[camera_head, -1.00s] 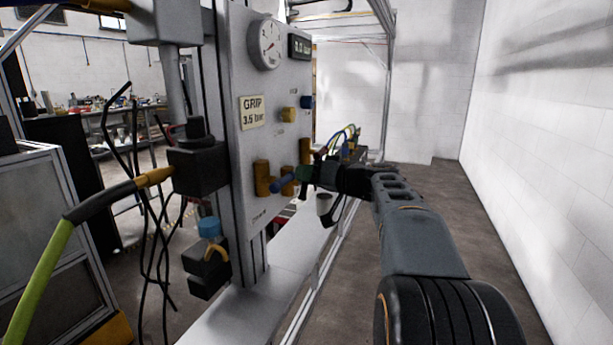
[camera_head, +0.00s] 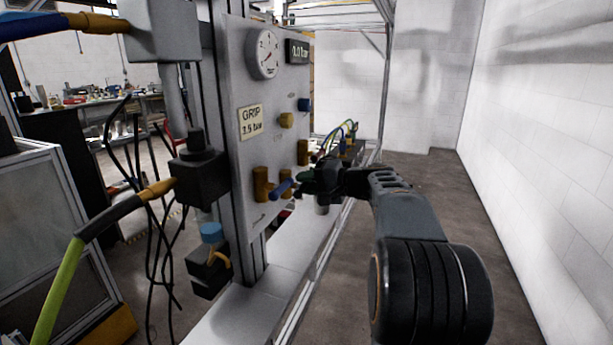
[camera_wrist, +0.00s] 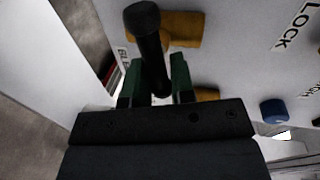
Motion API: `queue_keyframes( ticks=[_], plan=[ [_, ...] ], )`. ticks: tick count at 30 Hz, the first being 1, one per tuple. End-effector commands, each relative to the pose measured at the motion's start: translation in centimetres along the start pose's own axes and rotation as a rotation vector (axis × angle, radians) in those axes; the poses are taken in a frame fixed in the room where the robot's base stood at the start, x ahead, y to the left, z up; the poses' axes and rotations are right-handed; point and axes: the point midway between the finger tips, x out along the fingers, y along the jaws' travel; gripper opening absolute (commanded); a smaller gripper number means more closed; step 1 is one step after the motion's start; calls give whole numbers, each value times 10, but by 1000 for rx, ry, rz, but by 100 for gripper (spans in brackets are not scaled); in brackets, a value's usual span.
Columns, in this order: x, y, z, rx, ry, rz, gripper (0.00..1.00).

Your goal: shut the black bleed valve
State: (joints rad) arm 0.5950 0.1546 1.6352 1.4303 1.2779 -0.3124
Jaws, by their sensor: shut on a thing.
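The black lever of the bleed valve (camera_wrist: 144,22) stands out from the panel in the wrist view, in front of a brass valve body (camera_wrist: 183,28). A label partly reading like "BLEED" (camera_wrist: 123,62) is beside it. My gripper (camera_wrist: 155,78) has its two green fingers on either side of the black lever and is shut on it. In the head view my gripper (camera_head: 307,177) is at the lower right of the grey panel (camera_head: 240,160). There it largely hides the black lever.
A blue lever (camera_head: 281,188) sits close left of my gripper, with brass valve bodies (camera_head: 261,184) around it. A gauge (camera_head: 263,54), a yellow knob (camera_head: 286,120) and a blue knob (camera_head: 305,104) are higher up. Hoses and cables hang at left. The floor at right is clear.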

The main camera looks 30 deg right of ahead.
Motion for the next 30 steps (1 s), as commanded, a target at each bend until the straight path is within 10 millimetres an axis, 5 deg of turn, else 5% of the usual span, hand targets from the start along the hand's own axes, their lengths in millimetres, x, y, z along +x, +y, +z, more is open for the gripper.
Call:
queue_keyframes(
  ticks=[27,28,30],
  plan=[
    [1,4,0,152,-30,0,0],
    [1,4,0,152,-30,1,25],
    [1,4,0,151,-30,1,32]
  ],
)
